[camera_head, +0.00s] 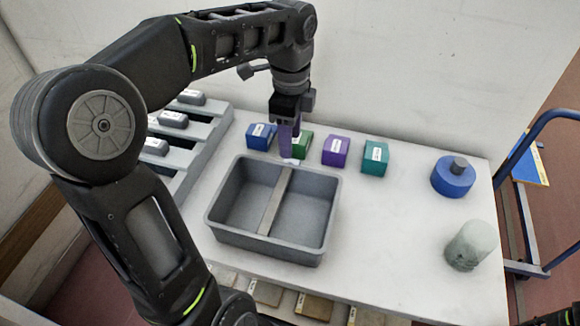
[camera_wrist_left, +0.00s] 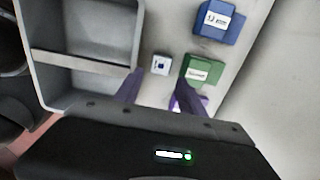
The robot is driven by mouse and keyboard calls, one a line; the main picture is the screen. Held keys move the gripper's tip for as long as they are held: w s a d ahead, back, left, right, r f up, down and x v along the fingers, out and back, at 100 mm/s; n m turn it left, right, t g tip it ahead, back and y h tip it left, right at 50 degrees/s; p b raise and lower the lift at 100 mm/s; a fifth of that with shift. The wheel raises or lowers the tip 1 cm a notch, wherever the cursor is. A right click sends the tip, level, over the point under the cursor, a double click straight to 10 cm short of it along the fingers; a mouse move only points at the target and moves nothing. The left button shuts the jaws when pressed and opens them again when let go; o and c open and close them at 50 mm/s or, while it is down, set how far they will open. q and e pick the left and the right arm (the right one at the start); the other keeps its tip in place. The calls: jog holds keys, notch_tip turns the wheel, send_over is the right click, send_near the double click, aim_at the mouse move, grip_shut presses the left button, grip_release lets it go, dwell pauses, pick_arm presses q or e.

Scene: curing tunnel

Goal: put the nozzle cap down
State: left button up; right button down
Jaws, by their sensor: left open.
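A small pale block with a dark mark on top, which I take for the nozzle cap (camera_wrist_left: 160,65), lies on the white table between the grey bin and the green box. In the head view the cap (camera_head: 290,161) shows only as a pale bit under my fingertips. My left gripper (camera_head: 291,148) points down just above it. In the left wrist view the purple fingers of the left gripper (camera_wrist_left: 160,80) are spread, with the cap in line with the gap and nothing clearly held. My right gripper does not show.
A two-compartment grey bin (camera_head: 222,222) stands in front. Blue (camera_head: 261,136), green (camera_head: 301,144), purple (camera_head: 336,151) and teal (camera_head: 376,156) boxes stand in a row behind. A blue cylinder (camera_head: 452,178) and grey-green cylinder (camera_head: 472,245) stand right. The table's right middle is clear.

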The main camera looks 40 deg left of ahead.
pick_arm(q)
jog(key=shift+f, duration=1.3)
jog(key=shift+f, duration=0.15)
notch_tip(320, 180, down, 5)
jog(key=shift+c, duration=0.6)
grip_shut()
